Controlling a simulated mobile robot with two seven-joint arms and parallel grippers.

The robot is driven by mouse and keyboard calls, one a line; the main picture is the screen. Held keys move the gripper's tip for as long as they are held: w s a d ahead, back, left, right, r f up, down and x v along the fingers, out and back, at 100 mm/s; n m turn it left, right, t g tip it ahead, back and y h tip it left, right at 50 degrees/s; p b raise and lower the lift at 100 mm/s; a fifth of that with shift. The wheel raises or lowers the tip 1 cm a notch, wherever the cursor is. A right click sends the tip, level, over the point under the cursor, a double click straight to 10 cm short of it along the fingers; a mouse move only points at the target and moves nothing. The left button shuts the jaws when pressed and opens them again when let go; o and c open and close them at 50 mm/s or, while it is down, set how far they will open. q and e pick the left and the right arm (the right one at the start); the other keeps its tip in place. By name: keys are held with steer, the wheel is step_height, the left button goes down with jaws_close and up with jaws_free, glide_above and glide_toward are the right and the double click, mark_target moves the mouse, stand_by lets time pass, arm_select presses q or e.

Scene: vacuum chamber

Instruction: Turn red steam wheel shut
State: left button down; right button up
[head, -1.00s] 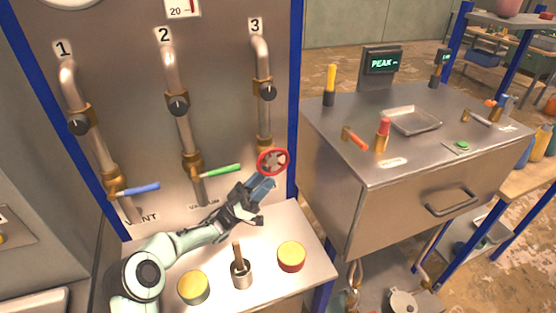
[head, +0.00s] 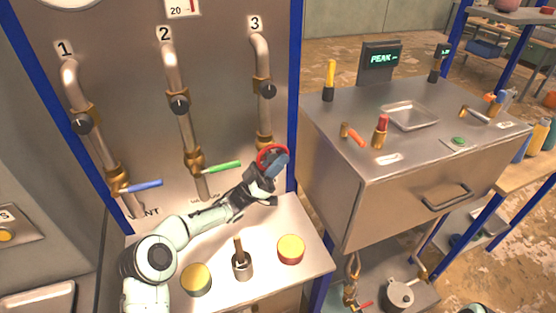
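The red steam wheel (head: 268,150) is on the pipe numbered 3, low on the grey panel. My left gripper (head: 276,166) is at the wheel, with its blue fingers overlapping the wheel's right and lower part. The fingers and gripper body hide the wheel's hub and much of its lower rim. I cannot tell whether the fingers grip the rim or only lie in front of it. My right gripper is not in view.
Pipe 1 has a blue lever (head: 139,187) and pipe 2 a green lever (head: 222,167), left of the wheel. A steel cabinet (head: 400,205) stands to the right.

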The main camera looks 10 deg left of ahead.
arm_select(q)
steer(key=shift+s+f+g+y+b, duration=0.1)
steer(key=shift+g+y+b, duration=0.35)
steer(key=shift+y, duration=0.25)
steer(key=shift+a+f+g+y, duration=0.1)
steer(key=shift+g+y, duration=0.15)
steer(key=shift+y, duration=0.25)
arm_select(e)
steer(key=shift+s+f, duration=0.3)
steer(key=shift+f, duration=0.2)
arm_select(q)
steer(key=c, duration=1.2)
jaws_free()
steer(key=shift+o, duration=0.2)
